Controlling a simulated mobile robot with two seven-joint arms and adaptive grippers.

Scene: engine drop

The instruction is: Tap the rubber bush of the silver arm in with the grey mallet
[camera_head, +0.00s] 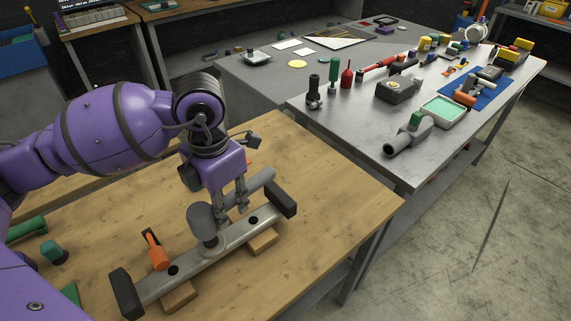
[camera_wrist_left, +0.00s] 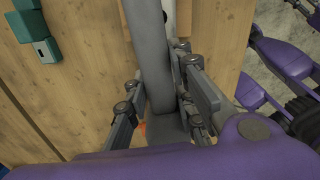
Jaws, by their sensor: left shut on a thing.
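The silver arm (camera_head: 195,262) lies on two wooden blocks (camera_head: 264,241) on the wooden bench, with a black block at each end. A short silver sleeve (camera_head: 211,245) stands near its middle. The mallet's grey head (camera_head: 203,222) is over this sleeve; I cannot tell if they touch. My left gripper (camera_head: 233,205) is shut on the grey mallet handle (camera_head: 263,180), above the silver arm. In the left wrist view the handle (camera_wrist_left: 148,50) runs between the fingers (camera_wrist_left: 165,105). The rubber bush is not clearly seen; the mallet head hides the sleeve's top. My right gripper is not in view.
An orange clamp-like piece (camera_head: 157,252) stands at the silver arm's left part. A metal table (camera_head: 330,130) behind holds many tools. The bench's right front is clear.

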